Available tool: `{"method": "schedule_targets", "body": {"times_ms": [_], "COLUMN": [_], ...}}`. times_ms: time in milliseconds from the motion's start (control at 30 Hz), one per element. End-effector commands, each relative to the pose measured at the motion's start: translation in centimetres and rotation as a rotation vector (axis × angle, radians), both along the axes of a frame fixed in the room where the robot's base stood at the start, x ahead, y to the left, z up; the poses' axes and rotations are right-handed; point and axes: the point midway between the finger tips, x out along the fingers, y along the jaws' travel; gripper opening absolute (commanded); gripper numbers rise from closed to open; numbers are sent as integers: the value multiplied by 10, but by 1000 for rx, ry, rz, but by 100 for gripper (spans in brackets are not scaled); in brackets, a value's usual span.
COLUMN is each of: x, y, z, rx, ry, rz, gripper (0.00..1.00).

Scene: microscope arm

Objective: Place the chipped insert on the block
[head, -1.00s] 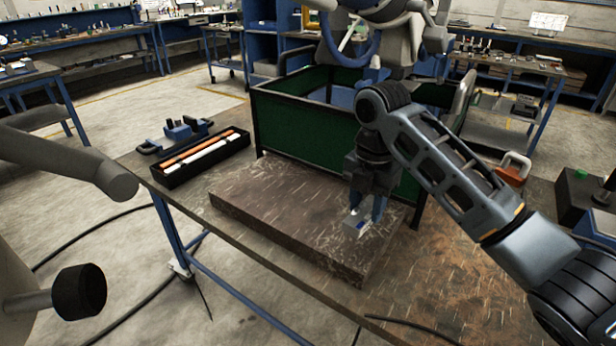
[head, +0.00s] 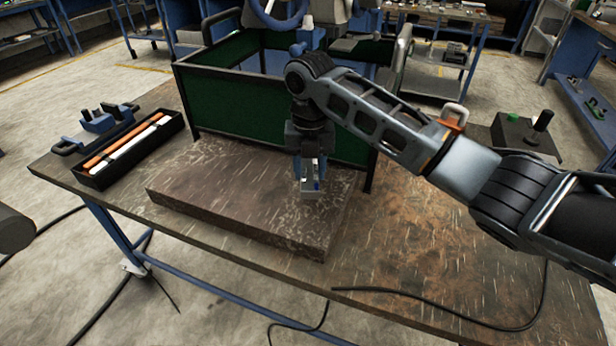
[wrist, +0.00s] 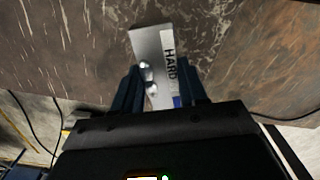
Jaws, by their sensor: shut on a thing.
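The insert (wrist: 149,48) is a small grey metal piece with a white label reading "HARD" and a patch of blue. My gripper (wrist: 156,92) is shut on it, with one dark blue finger on each side. Two shiny round spots show on the insert between the fingers. In the head view my gripper (head: 309,166) points down and holds the insert (head: 310,190) over the right part of the block (head: 230,200), a wide brown scratched slab. I cannot tell whether the insert touches the slab. No chip is clearly visible.
The slab lies on a worn workbench (head: 420,250). A green-walled bin (head: 235,105) stands right behind it. A black tray (head: 130,150) with an orange and a white bar is at left. A black cable (head: 430,300) crosses the front right. A dark box (head: 525,135) sits far right.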

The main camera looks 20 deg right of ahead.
Motion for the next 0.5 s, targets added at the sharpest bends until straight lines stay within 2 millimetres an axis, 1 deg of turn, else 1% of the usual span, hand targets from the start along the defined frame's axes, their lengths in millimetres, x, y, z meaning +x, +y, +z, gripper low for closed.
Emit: {"method": "schedule_targets", "body": {"times_ms": [300, 500], "x": [0, 0], "y": [0, 0], "z": [-32, -34], "rx": [-1, -1], "ry": [0, -2], "rz": [0, 0], "gripper": [0, 0]}}
